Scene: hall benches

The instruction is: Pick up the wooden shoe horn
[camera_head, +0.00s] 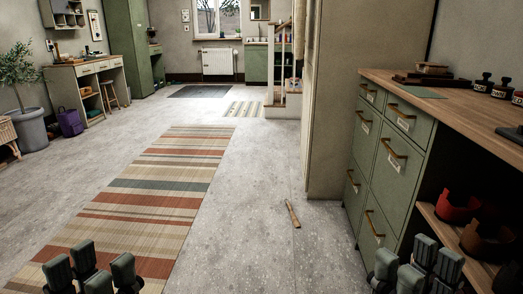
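A slim wooden shoe horn (293,214) lies on the grey speckled floor, in the middle of the view, left of the green cabinet and right of the striped rug. My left gripper (92,272) is at the bottom left, over the near end of the rug; its dark fingers stand apart with nothing seen between them. My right gripper (418,268) is at the bottom right, in front of the cabinet; its fingers also stand apart and look empty. Both grippers are well short of the shoe horn and apart from it.
A green drawer cabinet (391,153) with a wooden top stands at the right, beside a wall corner (334,100). A striped rug (165,195) runs along the left. Bare floor (250,240) surrounds the shoe horn. A potted plant (31,128) and purple bag (70,122) stand far left.

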